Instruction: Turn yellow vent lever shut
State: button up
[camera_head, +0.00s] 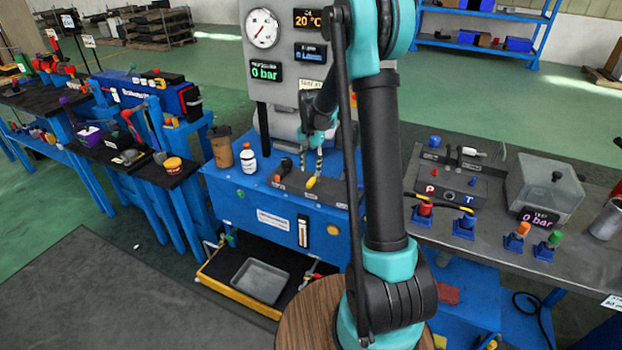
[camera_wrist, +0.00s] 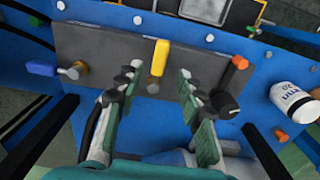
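The yellow vent lever (camera_wrist: 159,58) stands on a dark grey panel (camera_wrist: 110,40) on the blue bench; a round metal pivot shows at its lower end in the wrist view. In the head view, its yellow end (camera_head: 311,183) shows just below my fingers. My gripper (camera_wrist: 160,74) is open, with one green-padded finger on each side of the lever and gaps on both sides.
A blue lever (camera_wrist: 41,68) and a black-handled valve (camera_wrist: 225,103) flank the yellow one. A white bottle (camera_head: 248,158) and a brown cup (camera_head: 221,147) stand at the bench's left. A gauge panel (camera_head: 285,95) rises behind; its display reads 0 bar.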

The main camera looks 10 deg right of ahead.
aim_at(311, 180)
notch_tip(311, 180, down, 6)
jog(key=shift+r, duration=0.15)
dwell(0.3)
grip_shut()
